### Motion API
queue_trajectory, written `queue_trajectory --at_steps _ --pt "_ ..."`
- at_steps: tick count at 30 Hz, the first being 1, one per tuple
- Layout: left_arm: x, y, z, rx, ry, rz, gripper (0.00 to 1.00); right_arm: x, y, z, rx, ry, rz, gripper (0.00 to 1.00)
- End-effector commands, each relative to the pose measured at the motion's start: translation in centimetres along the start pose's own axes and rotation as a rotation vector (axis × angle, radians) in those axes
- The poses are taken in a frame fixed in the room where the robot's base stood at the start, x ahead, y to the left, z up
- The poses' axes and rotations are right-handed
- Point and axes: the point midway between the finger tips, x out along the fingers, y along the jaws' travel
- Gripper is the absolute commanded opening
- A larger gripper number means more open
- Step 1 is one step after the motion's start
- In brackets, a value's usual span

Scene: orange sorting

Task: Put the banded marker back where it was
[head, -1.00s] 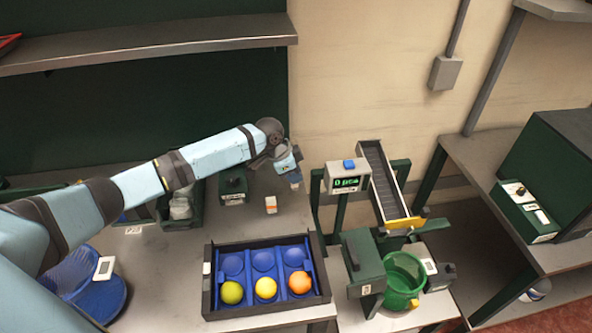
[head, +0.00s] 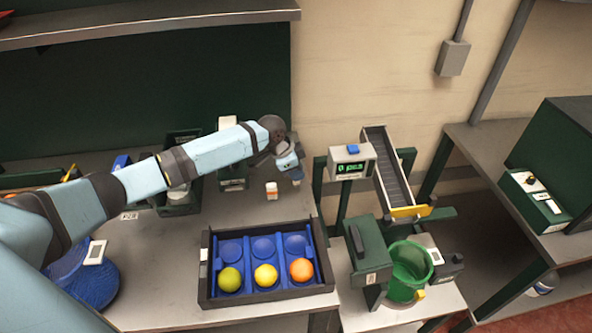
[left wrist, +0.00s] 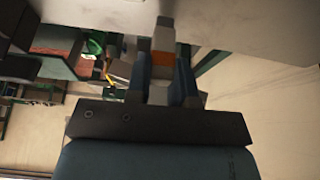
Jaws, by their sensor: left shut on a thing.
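My left gripper (head: 297,176) is above the back part of the table, behind the blue tray. In the left wrist view, its two fingers are shut on a small white piece with an orange band, the banded marker (left wrist: 162,58). In the head view the fingers hide most of what they hold. I cannot tell how far the held marker is above the table. My right gripper is not in view.
A dark-framed blue tray (head: 205,285) holds a yellow-green fruit (head: 230,279), a yellow one (head: 265,275) and an orange one (head: 301,270). A counter display (head: 351,168), a sloped conveyor (head: 388,170) and a green bucket (head: 409,290) stand to the right. Green bins are behind left.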

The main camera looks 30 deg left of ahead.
Motion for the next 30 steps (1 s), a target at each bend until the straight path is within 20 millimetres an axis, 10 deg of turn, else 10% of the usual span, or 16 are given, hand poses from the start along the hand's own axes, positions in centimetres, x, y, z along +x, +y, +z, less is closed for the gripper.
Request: queue_trajectory --at_steps 30 --pt "0.85 0.03 0.33 0.000 0.001 0.000 0.00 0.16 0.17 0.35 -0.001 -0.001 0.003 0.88"
